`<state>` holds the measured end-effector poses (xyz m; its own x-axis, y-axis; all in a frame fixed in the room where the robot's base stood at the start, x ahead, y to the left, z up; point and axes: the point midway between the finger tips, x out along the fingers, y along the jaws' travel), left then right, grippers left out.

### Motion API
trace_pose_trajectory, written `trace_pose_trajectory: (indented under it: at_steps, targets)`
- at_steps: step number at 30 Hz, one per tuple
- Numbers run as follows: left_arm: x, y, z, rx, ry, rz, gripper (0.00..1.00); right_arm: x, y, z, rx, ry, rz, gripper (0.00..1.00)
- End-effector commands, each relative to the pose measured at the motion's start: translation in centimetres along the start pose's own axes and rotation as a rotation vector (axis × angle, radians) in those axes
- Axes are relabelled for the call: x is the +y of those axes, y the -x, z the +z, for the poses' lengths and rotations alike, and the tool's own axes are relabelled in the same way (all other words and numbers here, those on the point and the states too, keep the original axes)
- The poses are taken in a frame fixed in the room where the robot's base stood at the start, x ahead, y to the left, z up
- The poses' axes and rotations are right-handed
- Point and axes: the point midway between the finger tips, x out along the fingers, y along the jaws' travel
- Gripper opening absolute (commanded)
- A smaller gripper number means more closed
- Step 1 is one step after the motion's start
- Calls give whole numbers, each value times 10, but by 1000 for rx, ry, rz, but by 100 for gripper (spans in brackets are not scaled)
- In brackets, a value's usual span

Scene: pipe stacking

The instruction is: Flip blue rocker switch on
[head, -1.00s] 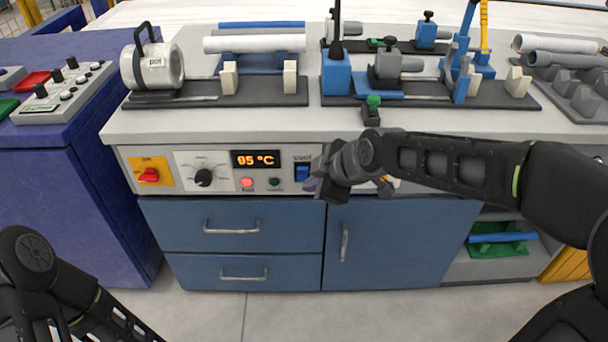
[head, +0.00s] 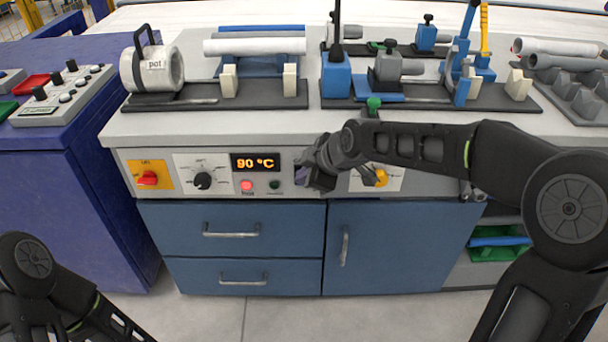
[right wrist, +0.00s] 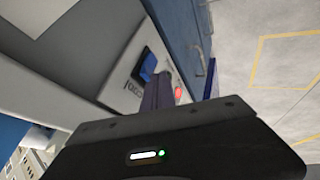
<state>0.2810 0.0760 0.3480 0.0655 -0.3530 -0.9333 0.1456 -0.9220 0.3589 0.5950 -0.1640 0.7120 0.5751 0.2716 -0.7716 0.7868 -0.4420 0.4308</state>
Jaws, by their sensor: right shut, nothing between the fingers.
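The blue rocker switch (right wrist: 148,66) shows in the right wrist view, set in a pale plate on the front panel. In the head view my right gripper covers it. My right gripper (head: 304,175) is shut and empty, with its purple-grey fingers right in front of the switch plate. In the right wrist view the shut fingers (right wrist: 160,92) are close beside the switch; I cannot tell whether they touch it. My left arm is at the lower left of the head view, and its gripper cannot be made out.
Left of the switch, the panel holds a display (head: 255,163) reading 90 °C, a lit red lamp (head: 246,186), a black dial (head: 203,180) and a red knob (head: 148,178). A yellow knob (head: 381,178) is to the right. Pipe fixtures stand on the bench above; blue drawers (head: 232,230) are below.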

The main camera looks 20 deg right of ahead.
Motion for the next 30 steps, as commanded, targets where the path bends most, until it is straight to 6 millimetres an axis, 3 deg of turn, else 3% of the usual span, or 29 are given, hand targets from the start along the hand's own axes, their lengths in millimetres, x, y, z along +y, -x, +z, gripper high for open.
trace_pose_trajectory:
  at_steps: [5, 11, 30]
  targets:
    - [12, 29, 1, -3, -4, 2, 34, 13, 6, -6, -20, -34, -73, 0]
    - [9, 21, 2, -4, -4, 2, 34, 9, 0, -2, -21, -35, -76, 0]
    - [13, 30, 1, -3, -4, 2, 34, 16, 12, -10, -21, -34, -76, 0]
